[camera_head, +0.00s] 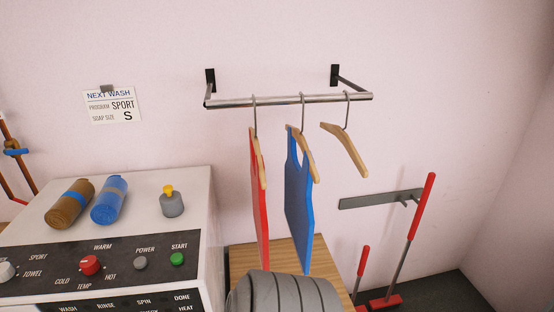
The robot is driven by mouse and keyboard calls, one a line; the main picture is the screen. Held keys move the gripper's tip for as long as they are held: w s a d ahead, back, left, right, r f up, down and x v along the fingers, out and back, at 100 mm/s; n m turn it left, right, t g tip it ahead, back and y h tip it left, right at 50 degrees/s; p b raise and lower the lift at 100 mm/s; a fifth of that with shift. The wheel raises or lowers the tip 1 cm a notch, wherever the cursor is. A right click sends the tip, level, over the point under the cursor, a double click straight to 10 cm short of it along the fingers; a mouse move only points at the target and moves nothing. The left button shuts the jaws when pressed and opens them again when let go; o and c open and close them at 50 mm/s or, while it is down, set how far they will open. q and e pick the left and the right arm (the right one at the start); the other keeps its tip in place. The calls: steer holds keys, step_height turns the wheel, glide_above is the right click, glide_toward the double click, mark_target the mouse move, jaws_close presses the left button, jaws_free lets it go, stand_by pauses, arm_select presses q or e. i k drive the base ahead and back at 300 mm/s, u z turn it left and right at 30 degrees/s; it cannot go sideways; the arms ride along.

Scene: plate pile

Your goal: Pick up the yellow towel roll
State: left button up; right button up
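A brownish-gold roll (71,203) with a blue band lies on top of the white washing machine (190,195), at the left. It is the only roll in view near yellow; its colour looks more brown than bright yellow. A blue roll (110,200) lies just to its right, very close to it. Neither of my grippers is in view.
A grey bottle with a yellow cap (172,202) stands right of the rolls. Red (258,200) and blue (298,200) garments hang from a wall rail (290,101) beside an empty hanger (345,147). A ribbed grey object (285,295) is cut off below.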

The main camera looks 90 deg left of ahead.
mark_target(61, 216)
steer(key=i, duration=0.25)
steer(key=u, duration=3.4)
